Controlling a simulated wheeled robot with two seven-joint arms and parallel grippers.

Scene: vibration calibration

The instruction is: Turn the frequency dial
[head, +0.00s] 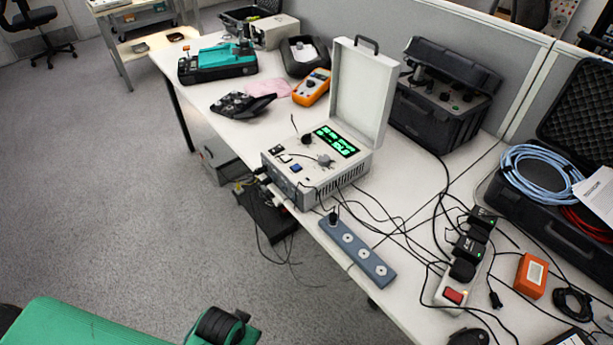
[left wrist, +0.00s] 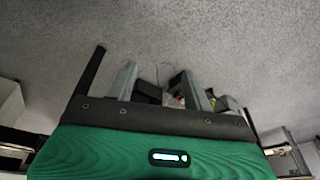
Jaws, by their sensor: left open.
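The calibration unit (head: 318,182) is a light grey box with its lid (head: 358,95) standing open, on the white table. A green lit display (head: 336,141) is on its top panel. Two dark-and-grey knobs sit on the panel, one left of the display (head: 307,139) and one below it (head: 324,160); I cannot tell which is the frequency dial. My left gripper (left wrist: 158,72) shows in the left wrist view, with its two fingers apart and nothing between them, above the grey carpet. It is well away from the unit. My right gripper is not in view.
A grey socket strip (head: 358,250) and loose cables lie in front of the unit. An orange multimeter (head: 311,87), a black case (head: 445,95) and a teal-topped device (head: 218,63) stand behind it. An orange box (head: 530,276) is at right. Open carpet lies left of the table.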

